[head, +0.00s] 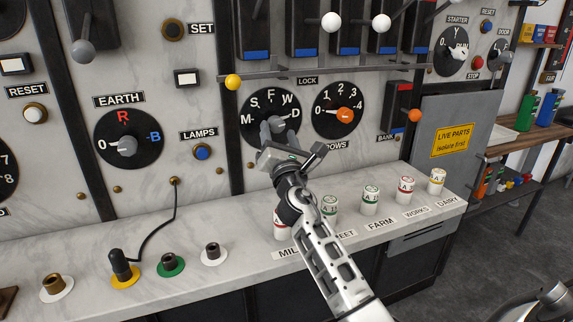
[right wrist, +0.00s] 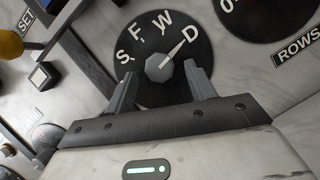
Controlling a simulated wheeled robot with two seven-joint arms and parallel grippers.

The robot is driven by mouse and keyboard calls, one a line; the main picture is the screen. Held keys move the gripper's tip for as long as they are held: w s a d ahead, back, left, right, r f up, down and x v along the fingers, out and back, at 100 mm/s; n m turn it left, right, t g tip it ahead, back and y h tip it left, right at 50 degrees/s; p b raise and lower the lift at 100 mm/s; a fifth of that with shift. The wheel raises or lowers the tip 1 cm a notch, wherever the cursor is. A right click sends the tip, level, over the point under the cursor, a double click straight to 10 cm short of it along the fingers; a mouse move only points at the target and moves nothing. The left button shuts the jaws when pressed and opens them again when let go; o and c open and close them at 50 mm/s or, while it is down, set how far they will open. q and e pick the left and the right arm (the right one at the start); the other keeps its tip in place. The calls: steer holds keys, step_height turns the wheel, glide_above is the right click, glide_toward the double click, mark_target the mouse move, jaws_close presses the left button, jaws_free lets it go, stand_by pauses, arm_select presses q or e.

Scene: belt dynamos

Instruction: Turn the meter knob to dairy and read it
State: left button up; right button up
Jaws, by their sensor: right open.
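The meter knob (head: 276,123) is a grey knob on a round black dial (head: 258,103) lettered M, S, F, W and D. In the right wrist view the knob (right wrist: 160,67) shows whole, and its pale pointer line is directed at the D. My right gripper (head: 279,134) is in front of the dial, and in the right wrist view its open fingers (right wrist: 162,84) stand apart on either side of the knob's lower part. I see a gap between each finger and the knob; depth is hard to tell. My left gripper is not in view. No meter face shows clearly.
A second dial with an orange knob (head: 345,115) is close on the right. A rail with a yellow ball (head: 233,82) runs above. Below, a marble ledge (head: 205,275) carries several labelled fuses, including one at DAIRY (head: 436,181), and a black plug (head: 121,264) on a cord.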

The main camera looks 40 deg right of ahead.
steer(key=b+v, duration=0.1)
steer(key=v, duration=1.1)
steer(key=shift+b, duration=0.3)
steer(key=shift+f, duration=0.1)
